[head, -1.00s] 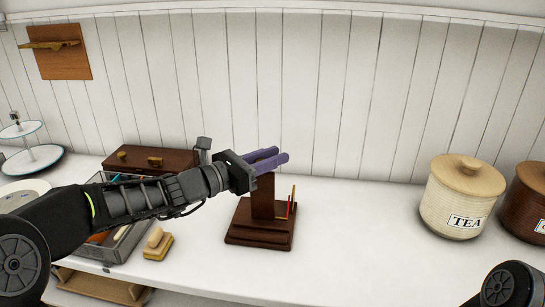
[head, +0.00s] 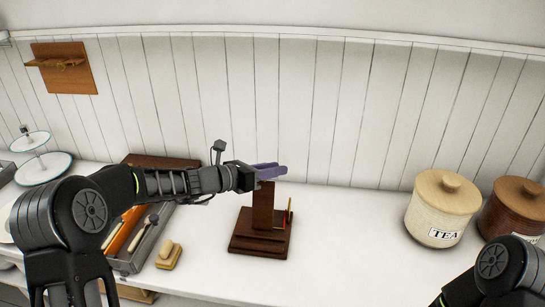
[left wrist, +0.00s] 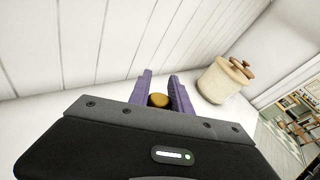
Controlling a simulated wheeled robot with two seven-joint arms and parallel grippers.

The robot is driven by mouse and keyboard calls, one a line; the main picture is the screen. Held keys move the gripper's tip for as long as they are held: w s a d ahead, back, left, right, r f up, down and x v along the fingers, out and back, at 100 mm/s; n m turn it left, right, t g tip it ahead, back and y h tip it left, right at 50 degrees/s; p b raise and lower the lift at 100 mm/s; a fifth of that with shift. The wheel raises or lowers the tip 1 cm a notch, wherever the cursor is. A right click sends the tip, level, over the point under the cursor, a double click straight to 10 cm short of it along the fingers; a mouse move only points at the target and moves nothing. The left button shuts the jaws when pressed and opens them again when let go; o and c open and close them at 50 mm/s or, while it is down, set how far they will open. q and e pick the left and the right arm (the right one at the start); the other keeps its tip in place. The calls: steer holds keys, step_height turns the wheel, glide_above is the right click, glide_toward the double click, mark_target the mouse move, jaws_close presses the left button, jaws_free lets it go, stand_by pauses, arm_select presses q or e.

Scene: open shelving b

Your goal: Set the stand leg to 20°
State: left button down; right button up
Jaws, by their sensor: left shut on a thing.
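A dark brown wooden stand (head: 263,208) rises from a stepped base (head: 260,246) on the white counter. A thin part with red and yellow (head: 289,212) shows at its right side; I cannot read any angle from it. My left gripper (head: 270,172), with purple fingers, reaches in from the left at the top of the upright. In the left wrist view a round golden-brown knob (left wrist: 158,100) sits between the two fingers, which are shut on it. The fingers hide the top of the stand in the head view. My right gripper is out of view.
A grey tray of tools (head: 146,240) and a wooden block brush (head: 169,256) lie left of the stand. A TEA canister (head: 440,208) and a brown canister (head: 516,208) stand at the right. The panelled wall (head: 330,110) is behind. Counter right of the stand is clear.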

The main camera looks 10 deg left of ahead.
arm_select(q)
steer(key=c, duration=1.2)
jaws_free()
steer(key=b+v, duration=0.1)
steer(key=v, duration=0.6)
steer(key=shift+s+a, duration=0.25)
steer(key=shift+a, duration=0.05)
steer(key=shift+s, duration=0.1)
